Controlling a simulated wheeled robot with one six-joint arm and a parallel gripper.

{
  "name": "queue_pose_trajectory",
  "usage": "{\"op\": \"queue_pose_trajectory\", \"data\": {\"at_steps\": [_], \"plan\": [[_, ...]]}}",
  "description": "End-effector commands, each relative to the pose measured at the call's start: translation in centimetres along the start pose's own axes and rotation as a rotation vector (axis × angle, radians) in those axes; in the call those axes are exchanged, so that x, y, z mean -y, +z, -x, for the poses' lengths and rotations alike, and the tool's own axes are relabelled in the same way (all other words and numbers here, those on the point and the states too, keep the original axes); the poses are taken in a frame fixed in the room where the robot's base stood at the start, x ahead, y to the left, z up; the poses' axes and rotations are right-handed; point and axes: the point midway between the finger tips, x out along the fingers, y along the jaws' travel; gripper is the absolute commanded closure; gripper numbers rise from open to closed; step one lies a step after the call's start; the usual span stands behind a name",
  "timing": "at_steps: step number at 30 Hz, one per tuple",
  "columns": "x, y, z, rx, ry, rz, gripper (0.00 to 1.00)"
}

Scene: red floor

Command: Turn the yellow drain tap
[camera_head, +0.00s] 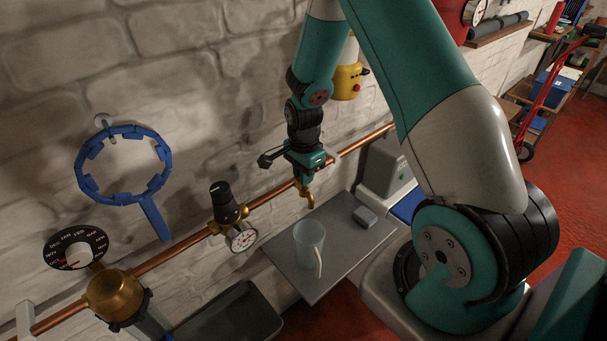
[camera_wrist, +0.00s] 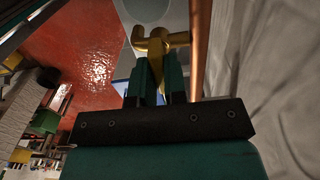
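The yellow drain tap (camera_head: 308,194) sits on the copper pipe along the wall, with its spout end over the grey shelf. It also shows in the wrist view (camera_wrist: 154,46), with a T-shaped top. My gripper (camera_head: 305,171) points down at the tap from above. In the wrist view, its two teal fingers (camera_wrist: 157,72) are close together on either side of the tap's yellow handle. The handle fills the narrow gap, and the fingers look shut on it. The contact faces are hidden.
A pressure gauge (camera_head: 242,238) and black-capped valve (camera_head: 225,204) are left on the pipe (camera_head: 265,199). A blue ring (camera_head: 80,175) hangs on the wall.

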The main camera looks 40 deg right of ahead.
Motion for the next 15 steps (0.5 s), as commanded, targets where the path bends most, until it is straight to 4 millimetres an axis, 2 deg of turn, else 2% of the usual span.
{"op": "queue_pose_trajectory", "data": {"at_steps": [8,15], "plan": [[0.01,0.00,0.00,0.000,0.000,0.031,1.00],[0.06,0.00,-0.06,-0.001,-0.002,0.158,1.00]]}}
